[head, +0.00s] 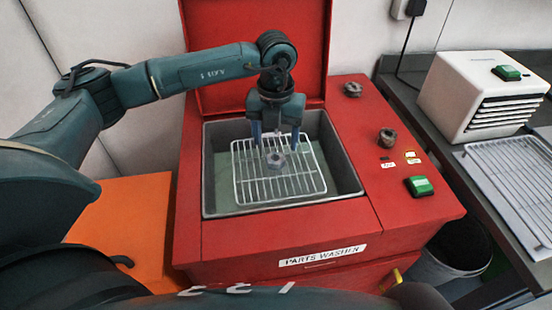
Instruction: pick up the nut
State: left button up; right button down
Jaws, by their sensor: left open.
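A grey metal nut (276,160) lies on the white wire rack (251,195) inside the basin of the red parts washer. My left gripper (276,147) points down over the basin, with its two blue fingers apart. The nut shows between and just below the fingertips. I cannot tell whether the fingers reach down to its height. Nothing shows held in the gripper. My right gripper does not show.
The basin's grey walls (209,180) surround the rack. A dark fitting (387,138), another knob-like part (352,89) and a green switch (419,186) sit on the washer's right top. A white vented box (470,95) and a rack (510,180) stand on the right bench.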

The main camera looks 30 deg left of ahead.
aim_at(275, 158)
pick_arm(q)
jog(key=shift+w+a+f+p, duration=0.1)
jog(key=shift+f+p, duration=0.45)
jog(key=shift+f, duration=2.55)
jog(key=shift+c, duration=0.3)
jog(key=shift+r, duration=0.1)
jog(key=c, duration=1.2)
notch_tip(275, 158, up, 10)
jog(key=b, duration=0.1)
